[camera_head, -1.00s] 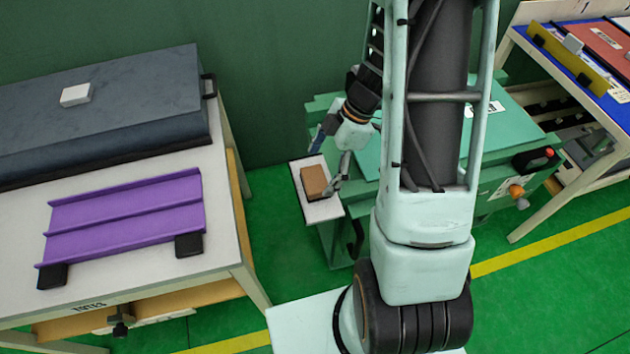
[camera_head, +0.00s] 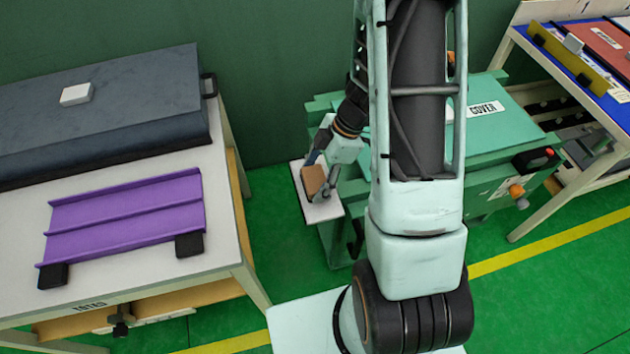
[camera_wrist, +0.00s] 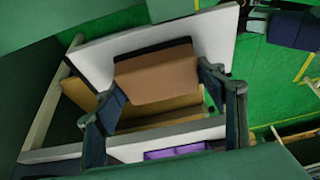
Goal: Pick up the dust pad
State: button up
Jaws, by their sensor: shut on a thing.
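The dust pad appears to be the brown block (camera_head: 314,182) at the small white side shelf (camera_head: 322,211). In the wrist view the brown pad (camera_wrist: 157,78) sits between my two fingers, with a dark layer along its far edge. My gripper (camera_head: 318,176) is shut on the pad, one finger at each side. It also shows in the wrist view (camera_wrist: 162,85). I cannot tell whether the pad still touches the shelf.
A green bench with a "COVER" label (camera_head: 486,109) stands right of the shelf. A light table (camera_head: 225,238) at the left carries a purple tray (camera_head: 125,220) and a dark case (camera_head: 105,115) with a white block (camera_head: 76,94) on it. Green floor separates table and bench.

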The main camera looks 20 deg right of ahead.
jog(key=shift+r, duration=0.15)
jog(key=shift+c, duration=0.2)
jog(key=shift+r, duration=0.6)
jog(key=s+r, duration=0.1)
jog(key=r, duration=0.1)
jog(key=s+r, duration=0.1)
jog(key=r, duration=0.1)
jog(key=s+r, duration=0.2)
jog(key=shift+s+r, duration=0.1)
jog(key=shift+r, duration=0.3)
jog(key=s+r, duration=0.4)
jog(key=s, duration=0.6)
jog(key=shift+r, duration=0.35)
jog(key=shift+w, duration=0.1)
jog(key=o, duration=0.6)
jog(key=c, duration=0.4)
jog(key=shift+o, duration=0.2)
jog(key=shift+b, duration=0.3)
jog(key=shift+w, duration=0.1)
